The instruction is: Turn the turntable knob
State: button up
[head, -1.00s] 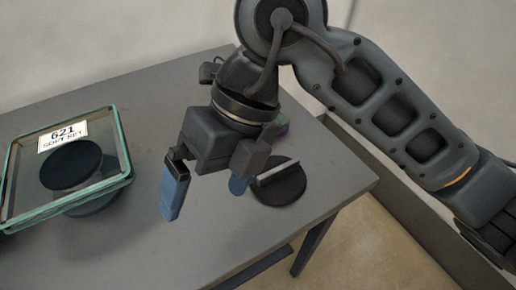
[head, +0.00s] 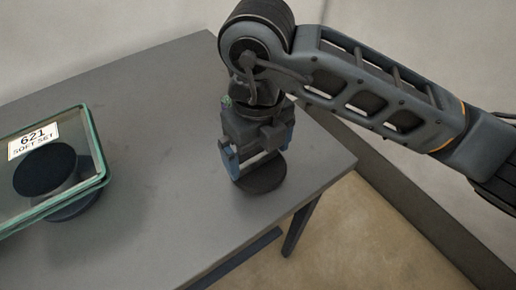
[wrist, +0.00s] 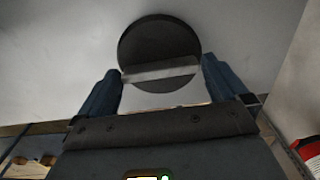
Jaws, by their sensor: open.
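The turntable knob is a dark round disc (head: 262,180) with a pale straight bar across it, on the grey table near its right corner. In the wrist view the disc (wrist: 158,36) and its bar (wrist: 160,73) lie ahead of my gripper. My gripper (head: 260,160) points down over the disc, its blue fingers spread. In the wrist view my gripper (wrist: 162,75) has one finger at each end of the bar. The fingers look apart from the bar, but contact is hard to judge. The gripper hides part of the disc in the head view.
A glass panel with a teal edge (head: 95,150), labelled "621 SOFT SET", stands over a dark round base (head: 75,208) on the left of the table (head: 150,90). The table's middle is clear. A wall stands behind. A red item (wrist: 310,150) shows at right.

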jog(key=shift+f, duration=0.25)
jog(key=c, duration=0.7)
jog(key=shift+f+n+b, duration=0.1)
jog(key=shift+n+b, duration=0.2)
jog(key=shift+b, duration=0.25)
